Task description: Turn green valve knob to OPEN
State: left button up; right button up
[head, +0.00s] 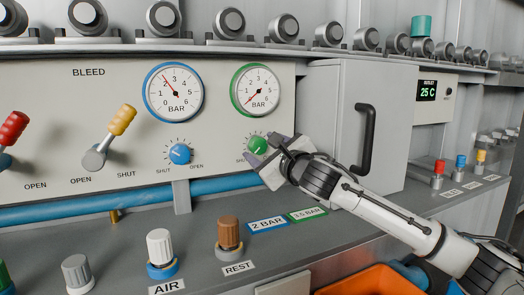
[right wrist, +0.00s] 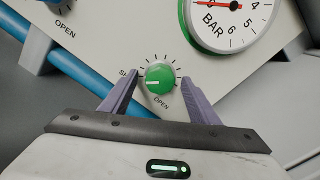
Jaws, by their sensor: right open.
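The green valve knob (head: 258,145) is on the white panel below the green-rimmed gauge (head: 257,90). In the right wrist view the knob (right wrist: 159,78) sits between SHUT and OPEN labels, with a white pointer mark on its face toward the SHUT side. My right gripper (head: 264,157) is at the knob, and its fingers partly cover the knob's labels in the head view. In the right wrist view its two purple fingers (right wrist: 160,100) are open, one on each side of the knob, with gaps visible. My left gripper is not in view.
A blue knob (head: 180,153) and blue-rimmed gauge (head: 173,92) are to the left. A cabinet with a black handle (head: 367,140) stands to the right. Below, a grey ledge holds a brown-topped knob (head: 228,232) and 2 BAR (head: 267,225) and 3.5 BAR (head: 307,214) labels.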

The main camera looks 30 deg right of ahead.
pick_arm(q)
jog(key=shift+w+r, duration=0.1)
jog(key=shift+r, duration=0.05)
pick_arm(e)
jog(key=shift+w, duration=0.2)
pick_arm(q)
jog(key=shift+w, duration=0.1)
pick_arm(e)
jog(key=c, duration=1)
pick_arm(q)
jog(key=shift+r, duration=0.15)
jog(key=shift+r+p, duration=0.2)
jog(key=shift+p, duration=0.35)
pick_arm(e)
jog(key=shift+r, duration=0.15)
